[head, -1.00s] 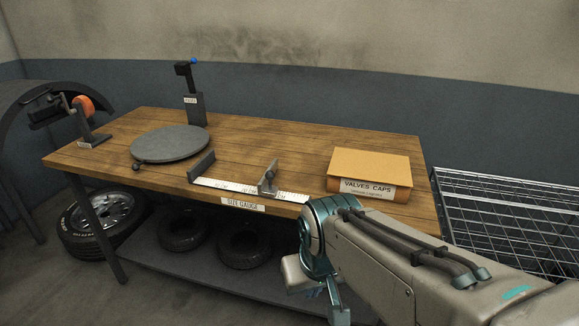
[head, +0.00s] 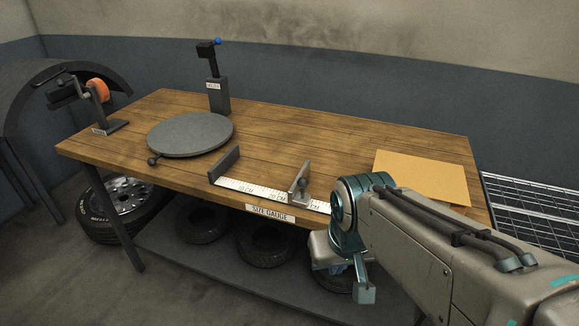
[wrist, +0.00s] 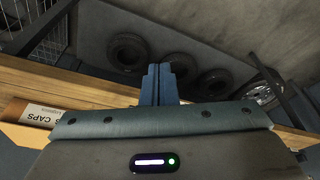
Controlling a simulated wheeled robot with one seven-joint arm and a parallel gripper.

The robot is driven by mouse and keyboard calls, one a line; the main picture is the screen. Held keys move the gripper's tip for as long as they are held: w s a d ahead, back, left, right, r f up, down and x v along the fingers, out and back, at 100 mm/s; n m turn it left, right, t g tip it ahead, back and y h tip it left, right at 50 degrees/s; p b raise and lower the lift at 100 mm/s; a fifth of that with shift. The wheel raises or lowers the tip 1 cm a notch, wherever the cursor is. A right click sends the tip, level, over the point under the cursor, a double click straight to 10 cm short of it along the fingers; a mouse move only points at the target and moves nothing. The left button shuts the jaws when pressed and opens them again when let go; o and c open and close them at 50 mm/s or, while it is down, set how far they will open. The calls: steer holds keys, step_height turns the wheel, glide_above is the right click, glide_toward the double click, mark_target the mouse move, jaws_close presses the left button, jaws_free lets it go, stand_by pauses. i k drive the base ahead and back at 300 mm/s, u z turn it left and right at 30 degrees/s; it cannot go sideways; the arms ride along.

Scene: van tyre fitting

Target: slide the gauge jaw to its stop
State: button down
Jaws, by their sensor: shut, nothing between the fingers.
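The size gauge lies along the front edge of the workbench, with a white ruler strip (head: 250,188) and a SIZE GAUGE label (head: 270,213). A dark upright plate (head: 224,164) stands at the ruler's left end. My gripper's fingers (wrist: 160,84) are shut and empty in the wrist view, in front of the bench edge. In the head view my arm's end hangs right of the jaw, apart from it, and covers the ruler's right end. The gauge is not clear in the wrist view.
A round grey turntable (head: 190,134), a dark post with a blue knob (head: 218,92) and an orange-wheeled tool (head: 98,92) stand on the wooden bench (head: 300,130). Several tyres (head: 264,246) lie below.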

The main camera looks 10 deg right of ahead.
mark_target(294, 197)
steer(key=z, duration=0.95)
steer(key=i, duration=0.35)
steer(key=u, duration=0.6)
